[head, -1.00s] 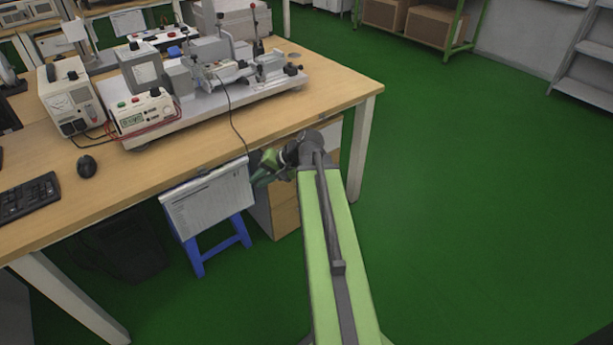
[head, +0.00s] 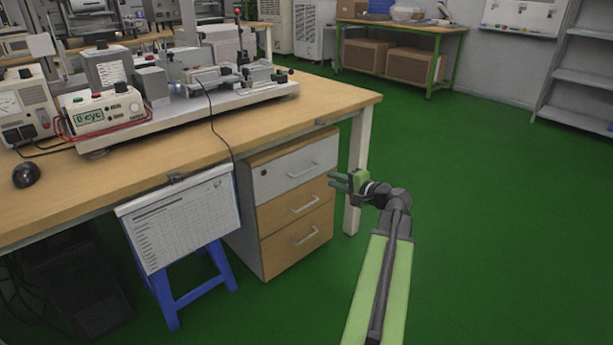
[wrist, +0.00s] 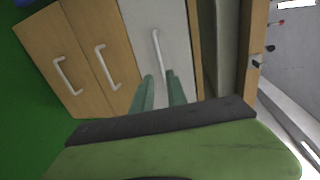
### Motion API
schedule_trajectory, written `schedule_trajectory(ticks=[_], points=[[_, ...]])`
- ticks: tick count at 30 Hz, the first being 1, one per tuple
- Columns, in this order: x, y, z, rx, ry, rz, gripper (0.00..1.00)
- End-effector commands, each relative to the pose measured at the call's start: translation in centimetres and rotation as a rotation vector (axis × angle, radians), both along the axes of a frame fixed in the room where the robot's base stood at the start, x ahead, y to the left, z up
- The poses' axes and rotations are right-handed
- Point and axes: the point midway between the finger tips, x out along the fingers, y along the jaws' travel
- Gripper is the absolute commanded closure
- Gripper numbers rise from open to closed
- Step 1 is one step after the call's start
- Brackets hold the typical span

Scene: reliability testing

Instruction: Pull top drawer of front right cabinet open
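The cabinet (head: 250,225) stands under the right end of the workbench. Its top drawer (head: 280,172) has a white front with a bar handle (head: 302,170) and a lock at the left; it looks shut. In the wrist view the white drawer front (wrist: 178,25) is upright in the picture, and its handle (wrist: 156,48) lies just beyond my fingertips. My gripper (head: 336,181) is to the right of the top drawer's handle, at about its height in the picture. In the wrist view my gripper (wrist: 160,82) shows two green fingers apart with nothing between them.
Two wooden drawers (head: 297,203) with bar handles sit below and look shut. The workbench (head: 300,112) overhangs the cabinet, with a pale leg (head: 356,165) close to my gripper. A blue stool (head: 195,290) and hanging chart (head: 182,220) are at left. Green floor at right is clear.

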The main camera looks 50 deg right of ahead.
Motion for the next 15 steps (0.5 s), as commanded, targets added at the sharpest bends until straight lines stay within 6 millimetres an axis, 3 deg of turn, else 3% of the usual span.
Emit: schedule_trajectory(ticks=[9, 15], points=[[7.9, -1.0, -1.9, 0.0, 0.0, -0.002, 0.82], [11.8, -1.3, -2.6, -0.001, 0.001, -0.003, 0.82]])
